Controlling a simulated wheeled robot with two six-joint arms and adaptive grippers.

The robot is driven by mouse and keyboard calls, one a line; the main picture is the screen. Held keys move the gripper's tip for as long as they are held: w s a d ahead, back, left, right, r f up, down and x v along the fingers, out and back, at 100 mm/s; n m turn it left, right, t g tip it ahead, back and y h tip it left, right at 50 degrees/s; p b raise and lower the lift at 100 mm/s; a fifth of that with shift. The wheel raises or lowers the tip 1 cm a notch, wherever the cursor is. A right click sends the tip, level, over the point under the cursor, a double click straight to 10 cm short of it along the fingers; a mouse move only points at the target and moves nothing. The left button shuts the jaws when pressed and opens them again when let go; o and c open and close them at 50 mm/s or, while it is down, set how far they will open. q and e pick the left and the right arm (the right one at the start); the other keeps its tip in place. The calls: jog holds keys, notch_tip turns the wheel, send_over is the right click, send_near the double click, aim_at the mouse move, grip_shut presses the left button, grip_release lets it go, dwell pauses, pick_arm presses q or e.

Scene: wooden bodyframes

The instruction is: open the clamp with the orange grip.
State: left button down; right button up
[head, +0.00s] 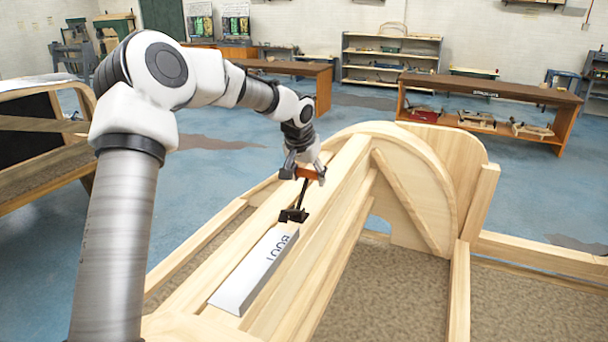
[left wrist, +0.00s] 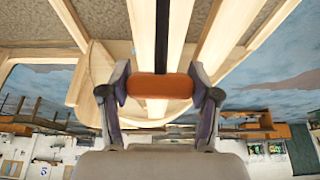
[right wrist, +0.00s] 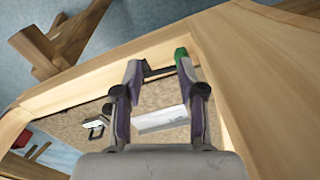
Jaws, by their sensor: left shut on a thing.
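The orange grip (head: 309,173) of the black clamp (head: 294,213) stands above the wooden frame in the head view. The clamp's dark bar runs down to the frame beside a white lettered sheet (head: 250,272). My left gripper (head: 304,172) has its fingers on both ends of the orange grip. In the left wrist view the orange grip (left wrist: 160,87) lies across between the two fingers, with the dark bar (left wrist: 162,35) beyond it. My right gripper (right wrist: 159,65) shows only in the right wrist view, its fingers apart. A green part (right wrist: 181,56) is by its right fingertip.
The wooden bodyframe (head: 440,190) with a curved arch fills the right and middle. Another wooden frame (head: 45,165) stands at the left. Workbenches (head: 490,92) and shelves (head: 391,56) are far back. The right wrist view shows a pale sheet (right wrist: 160,120) and a small clamp (right wrist: 95,129).

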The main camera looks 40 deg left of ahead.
pick_arm(q)
jog(key=shift+w+a+f+p, duration=0.3)
jog(key=shift+w+f+p, duration=0.3)
jog(key=shift+w+p, duration=0.2)
jog(key=shift+w+a+f+g+p, duration=0.1)
jog(key=shift+w+f+g+p, duration=0.25)
jog(key=shift+f+g, duration=0.35)
jog(key=shift+w+f+g+h+p, duration=0.1)
jog(key=shift+f+g+h+p, duration=0.3)
jog(key=shift+f+g+h, duration=0.25)
jog(key=shift+c, duration=1.2)
grip_release()
jog(key=shift+w+f, duration=0.15)
jog(key=shift+w, duration=0.1)
jog(key=r, duration=0.4)
jog(key=s+r, duration=0.1)
jog(key=r, duration=0.7)
jog(key=shift+s+d, duration=0.2)
jog(key=shift+s, duration=0.05)
jog(key=shift+f, duration=0.1)
